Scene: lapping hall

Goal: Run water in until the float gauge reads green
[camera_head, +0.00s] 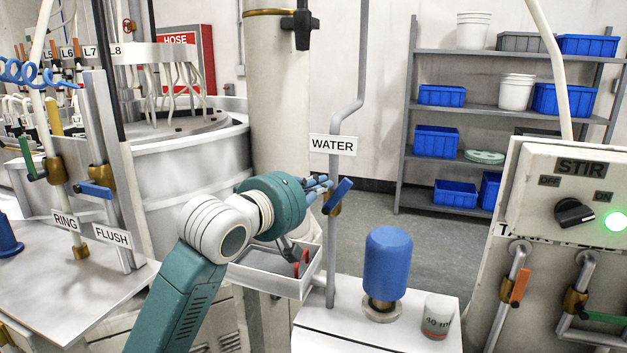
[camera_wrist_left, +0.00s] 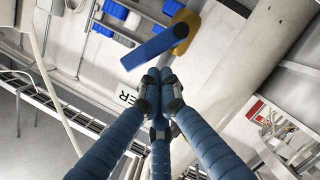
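The WATER label (camera_head: 333,145) hangs on a grey pipe (camera_head: 333,240). Below it is a valve with a blue lever (camera_head: 338,195) slanting across the pipe and a brass body. The lever (camera_wrist_left: 154,46) and brass body (camera_wrist_left: 182,32) also show in the left wrist view, just beyond my fingertips. My left gripper (camera_head: 325,184) is beside the lever, at its left. In the left wrist view my left gripper (camera_wrist_left: 160,76) has its fingers drawn together at the tips, with nothing seen between them. I cannot make out a float gauge. My right gripper is not in view.
A tray (camera_head: 262,282) lies below my left gripper. A blue cylinder (camera_head: 388,262) and a marked cup (camera_head: 437,316) stand on a white top, right of the pipe. The STIR panel (camera_head: 560,200) has a lit green lamp (camera_head: 615,221). RING and FLUSH valves stand at left.

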